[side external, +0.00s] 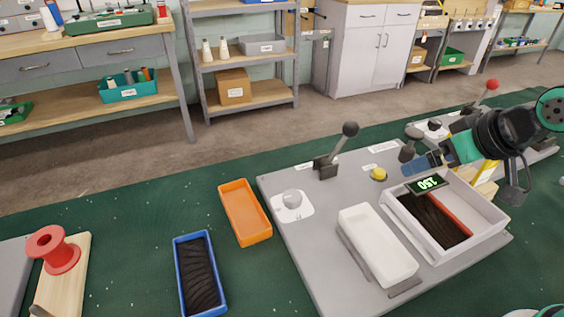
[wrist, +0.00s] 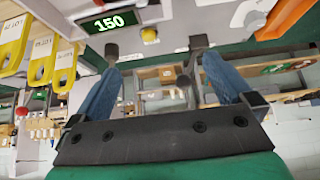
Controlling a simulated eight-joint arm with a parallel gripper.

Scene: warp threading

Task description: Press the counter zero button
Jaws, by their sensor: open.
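The counter display (side external: 427,184) is a small dark box with lit green digits reading 150, upside down in the side view. It also shows in the wrist view (wrist: 113,20). A round yellow button (side external: 378,174) sits on the grey panel just left of the display. A small yellow knob, likely the same button, shows in the wrist view (wrist: 149,35) between the fingertip lines. My gripper (side external: 419,164) has blue fingers, spread apart and empty in the wrist view (wrist: 156,46). It is right of the button, close above the display, and appears apart from the button.
A white tray (side external: 376,245) and a walled box (side external: 490,215) of dark strands are in front. Orange (side external: 245,238) and blue (side external: 180,260) trays lie left.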

